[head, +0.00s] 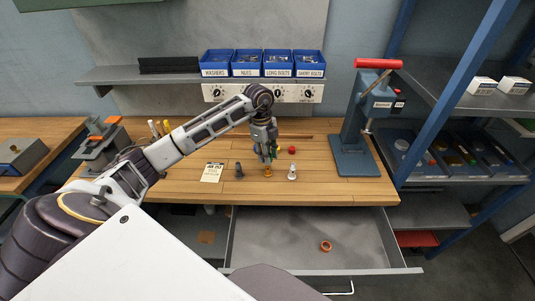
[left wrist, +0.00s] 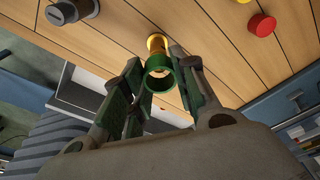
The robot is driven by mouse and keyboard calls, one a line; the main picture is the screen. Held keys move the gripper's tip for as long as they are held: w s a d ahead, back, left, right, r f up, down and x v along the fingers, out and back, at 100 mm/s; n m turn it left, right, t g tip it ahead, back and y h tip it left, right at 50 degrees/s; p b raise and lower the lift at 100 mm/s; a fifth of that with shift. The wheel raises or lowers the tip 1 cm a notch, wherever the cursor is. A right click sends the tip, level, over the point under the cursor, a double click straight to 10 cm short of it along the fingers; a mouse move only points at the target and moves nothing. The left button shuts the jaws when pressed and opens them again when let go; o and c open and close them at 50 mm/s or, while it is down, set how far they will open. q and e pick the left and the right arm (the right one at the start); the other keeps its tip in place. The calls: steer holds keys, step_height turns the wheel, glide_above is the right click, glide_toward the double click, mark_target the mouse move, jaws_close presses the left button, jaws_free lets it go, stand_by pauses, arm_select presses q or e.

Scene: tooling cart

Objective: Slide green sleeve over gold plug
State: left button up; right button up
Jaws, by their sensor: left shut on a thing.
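The green sleeve (left wrist: 160,84) is an open tube, seen end-on between the fingers of my left gripper (left wrist: 163,85) in the left wrist view. The gripper is shut on it. The gold plug (left wrist: 157,42) shows just past the sleeve's far edge, standing on the wooden bench. In the head view the left gripper (head: 268,155) points down, just above the gold plug (head: 268,170). The sleeve is mostly hidden there by the fingers. I cannot tell whether sleeve and plug touch. My right gripper is not in view.
A grey plug (head: 239,171) stands left of the gold one and a white plug (head: 292,172) right. A red cap (head: 292,150) lies behind. A blue press (head: 355,135) stands at the right. The open drawer (head: 285,240) below holds an orange ring (head: 326,246).

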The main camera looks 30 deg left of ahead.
arm_select(q)
steer(key=shift+f+b, duration=1.15)
steer(key=shift+f, duration=2.15)
stand_by(4.0)
steer(key=o, duration=0.7)
